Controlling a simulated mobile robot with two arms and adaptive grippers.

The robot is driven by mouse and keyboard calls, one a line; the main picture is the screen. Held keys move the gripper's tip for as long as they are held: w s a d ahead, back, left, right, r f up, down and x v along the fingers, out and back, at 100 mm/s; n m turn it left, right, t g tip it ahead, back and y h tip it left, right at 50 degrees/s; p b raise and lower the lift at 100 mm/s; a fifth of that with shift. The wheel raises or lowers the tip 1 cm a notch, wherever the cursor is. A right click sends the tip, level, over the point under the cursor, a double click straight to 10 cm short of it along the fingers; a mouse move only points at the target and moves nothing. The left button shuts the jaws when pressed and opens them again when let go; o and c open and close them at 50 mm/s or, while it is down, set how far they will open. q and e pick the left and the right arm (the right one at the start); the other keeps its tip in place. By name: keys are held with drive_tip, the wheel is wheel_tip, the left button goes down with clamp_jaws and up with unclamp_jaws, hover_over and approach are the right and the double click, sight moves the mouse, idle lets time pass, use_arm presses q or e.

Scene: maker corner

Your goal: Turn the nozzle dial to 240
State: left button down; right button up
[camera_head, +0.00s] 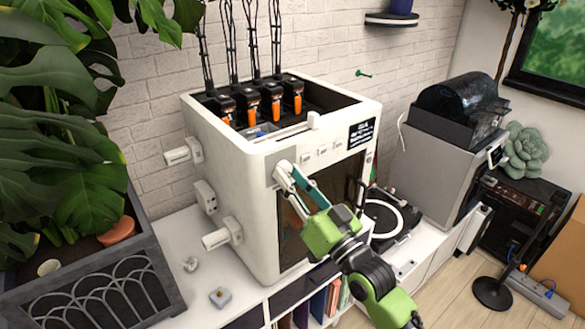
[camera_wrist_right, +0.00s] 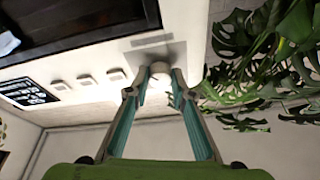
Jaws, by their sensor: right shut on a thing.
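The white 3D printer (camera_head: 231,172) stands on a low white cabinet. The nozzle dial (camera_wrist_right: 160,69) is a small white knob on its front panel, below a grey label strip. My right gripper (camera_wrist_right: 155,88) is shut on the dial, with one teal finger on each side of it. In the head view my right gripper (camera_head: 283,174) reaches the upper left of the printer's front and covers most of the dial. The dial's setting is not readable. A black display (camera_head: 362,131) sits at the panel's right end; its text is too small to read. My left gripper is not in view.
Several small square buttons (camera_head: 322,149) lie between dial and display. White spool holders (camera_head: 184,152) stick out from the printer's left side. A turntable (camera_head: 385,219) and a grey machine (camera_head: 437,160) stand to the right. A leafy plant (camera_head: 65,150) fills the left.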

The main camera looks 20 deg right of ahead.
drive_tip(key=m+h+p, duration=0.1)
drive_tip(key=m+p, duration=0.1)
drive_tip(key=m, duration=0.1)
drive_tip(key=m+h+p, duration=0.1)
drive_tip(key=m+p, duration=0.1)
drive_tip(key=m, duration=0.1)
drive_tip(key=shift+a+r+m+h, duration=0.2)
drive_tip(key=shift+m+h, duration=0.1)
drive_tip(key=shift+s+f+m+h+p, duration=0.15)
drive_tip(key=shift+m+h+p, duration=0.25)
drive_tip(key=shift+m+p, duration=0.4)
drive_tip(key=o, duration=1.1)
drive_tip(key=v, duration=1.1)
drive_tip(key=shift+s, duration=0.4)
drive_tip(key=shift+f, duration=0.15)
